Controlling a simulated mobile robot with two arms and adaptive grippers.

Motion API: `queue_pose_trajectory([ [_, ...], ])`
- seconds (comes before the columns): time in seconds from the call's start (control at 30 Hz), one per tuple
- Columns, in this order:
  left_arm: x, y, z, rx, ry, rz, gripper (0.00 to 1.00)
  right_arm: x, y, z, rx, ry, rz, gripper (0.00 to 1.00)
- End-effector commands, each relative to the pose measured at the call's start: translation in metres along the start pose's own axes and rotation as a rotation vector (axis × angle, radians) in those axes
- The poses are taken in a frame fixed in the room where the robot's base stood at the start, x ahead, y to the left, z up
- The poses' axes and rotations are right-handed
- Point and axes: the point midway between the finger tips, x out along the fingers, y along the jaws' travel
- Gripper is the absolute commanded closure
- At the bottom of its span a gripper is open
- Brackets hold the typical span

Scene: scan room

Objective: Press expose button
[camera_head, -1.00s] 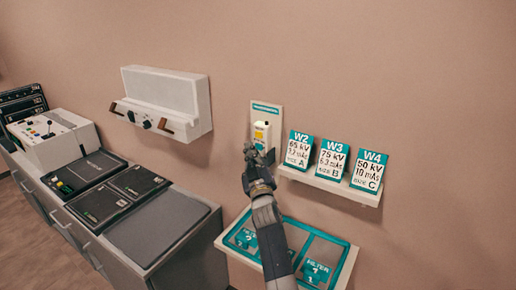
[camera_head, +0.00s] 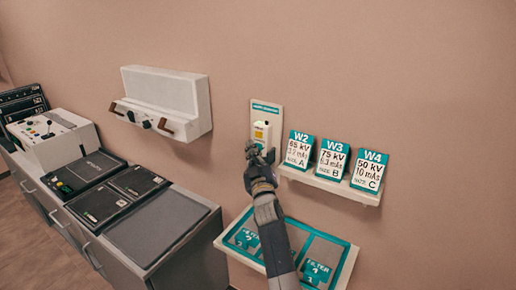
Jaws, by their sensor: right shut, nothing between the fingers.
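A white handset-like unit with a small yellow patch (camera_head: 261,133) sits on a pale wall plate (camera_head: 267,109) with a teal label strip. No button is clearly marked as expose at this size. My right gripper (camera_head: 251,147) is shut and empty, in front of the unit's lower left part and hiding some of it. I cannot tell whether the fingertips touch it. My left gripper is not in view.
A shelf (camera_head: 331,187) with cards W2, W3 and W4 is just right of my gripper. A teal-framed filter tray (camera_head: 347,262) lies below. A white wall box (camera_head: 166,97) with brown handles hangs left. A console (camera_head: 50,137) and dark panels top the left counter.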

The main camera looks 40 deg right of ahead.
Motion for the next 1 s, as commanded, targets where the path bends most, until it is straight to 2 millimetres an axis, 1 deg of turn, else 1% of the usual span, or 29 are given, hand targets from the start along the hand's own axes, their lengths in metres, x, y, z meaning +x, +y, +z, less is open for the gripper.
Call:
queue_pose_trajectory([
  [1.0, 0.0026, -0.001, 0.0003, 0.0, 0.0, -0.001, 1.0, 0.006, 0.0044, 0.0041, 0.0, 0.0, 0.0, 1.0],
])
